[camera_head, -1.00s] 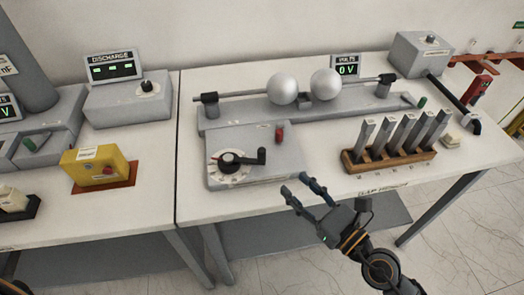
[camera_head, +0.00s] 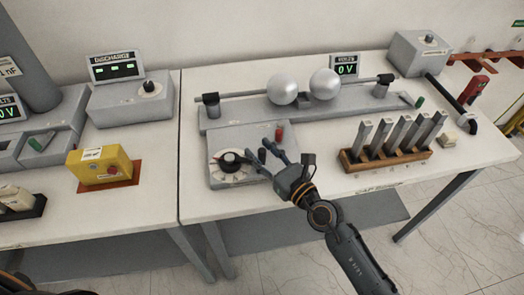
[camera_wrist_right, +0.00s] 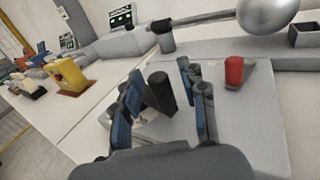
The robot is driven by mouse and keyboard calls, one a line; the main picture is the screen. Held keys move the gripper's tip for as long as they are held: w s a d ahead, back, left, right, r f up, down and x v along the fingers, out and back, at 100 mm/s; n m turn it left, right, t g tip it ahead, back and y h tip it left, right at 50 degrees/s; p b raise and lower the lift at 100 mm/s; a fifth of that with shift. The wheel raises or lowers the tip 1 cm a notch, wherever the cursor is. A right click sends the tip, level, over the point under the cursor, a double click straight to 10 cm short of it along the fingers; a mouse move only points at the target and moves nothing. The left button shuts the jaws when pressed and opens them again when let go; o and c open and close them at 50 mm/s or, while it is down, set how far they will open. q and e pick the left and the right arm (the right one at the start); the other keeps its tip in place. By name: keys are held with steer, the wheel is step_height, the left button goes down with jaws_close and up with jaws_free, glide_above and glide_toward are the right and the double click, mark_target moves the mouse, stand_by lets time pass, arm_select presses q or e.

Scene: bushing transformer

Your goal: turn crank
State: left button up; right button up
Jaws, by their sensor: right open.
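The crank is on a grey box (camera_head: 228,144) on the right table. Its round black hub (camera_head: 230,161) sits on a white dial; in the head view the crank's handle end is hidden behind my right gripper. In the right wrist view the black upright crank handle (camera_wrist_right: 161,92) stands between the fingers. My right gripper (camera_head: 264,158) is open, with its fingers around the handle; it also shows in the right wrist view (camera_wrist_right: 165,105). I cannot tell whether the fingers touch the handle. My left gripper is not in view.
A red knob (camera_head: 279,133) stands at the box's right rear. Two metal spheres (camera_head: 283,88) are on a rail behind. A wooden rack (camera_head: 385,160) of grey bars is to the right. A yellow box (camera_head: 101,165) is on the left table.

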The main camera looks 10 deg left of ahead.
jaws_close()
steer(key=shift+w+b, duration=0.2)
steer(key=shift+b, duration=0.35)
